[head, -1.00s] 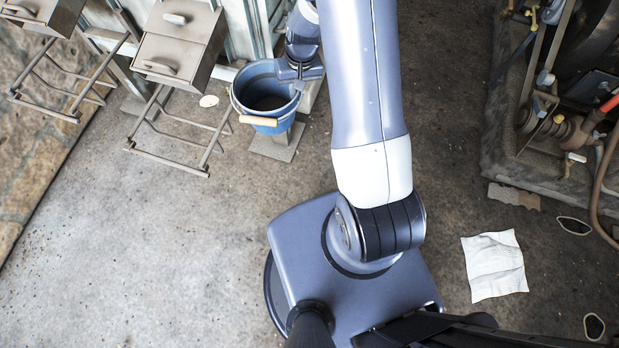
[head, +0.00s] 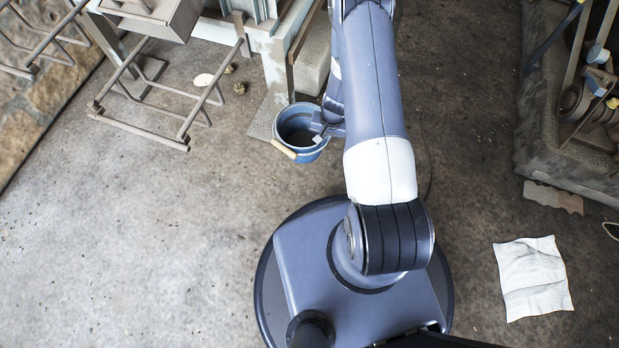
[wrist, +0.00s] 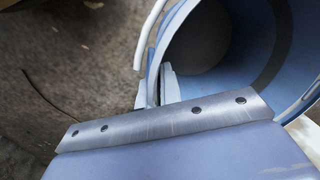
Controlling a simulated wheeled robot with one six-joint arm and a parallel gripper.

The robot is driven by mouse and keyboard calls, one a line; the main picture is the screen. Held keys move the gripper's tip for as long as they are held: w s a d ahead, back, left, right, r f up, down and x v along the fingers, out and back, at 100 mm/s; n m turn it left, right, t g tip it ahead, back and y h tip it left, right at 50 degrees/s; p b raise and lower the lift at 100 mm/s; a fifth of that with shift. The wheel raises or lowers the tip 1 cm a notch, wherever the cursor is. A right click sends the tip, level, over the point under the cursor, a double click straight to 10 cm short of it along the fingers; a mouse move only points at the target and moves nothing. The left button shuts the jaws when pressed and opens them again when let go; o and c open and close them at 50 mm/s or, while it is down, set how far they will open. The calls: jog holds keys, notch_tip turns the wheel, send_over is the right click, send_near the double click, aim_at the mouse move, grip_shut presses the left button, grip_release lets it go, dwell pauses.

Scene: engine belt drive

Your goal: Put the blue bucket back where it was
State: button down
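The blue bucket (head: 312,155) is upright beside the foot of a bench leg in the head view, with its wooden-gripped handle hanging at the front left. Its wide mouth and blue inner wall show in the wrist view (wrist: 236,85), and it looks empty. My gripper (head: 324,131) is at the bucket's right rim. In the wrist view my gripper's fingers (wrist: 158,88) are shut on the rim, one on each side of the wall. I cannot tell whether the bucket's bottom touches the floor.
A bench leg with a foot plate (head: 266,118) stands just behind-left of the bucket. A metal frame (head: 183,134) is at the left. A white cloth (head: 533,279) and a flat slab (head: 553,197) lie at the right, near the engine stand (head: 565,165). The front-left floor is clear.

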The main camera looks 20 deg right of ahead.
notch_tip(320, 180, down, 19)
jog(key=s+d+m+b, duration=0.1)
jog(key=s+b, duration=0.1)
jog(key=b, duration=0.5)
jog(key=shift+d+b, duration=0.25)
jog(key=shift+b, duration=0.05)
jog(key=shift+f, duration=0.2)
jog(key=c, duration=1.6)
grip_release()
jog(key=shift+r, duration=0.1)
notch_tip(320, 180, up, 12)
jog(key=s+d+p, duration=0.1)
jog(key=p, duration=0.3)
jog(key=shift+d, duration=0.1)
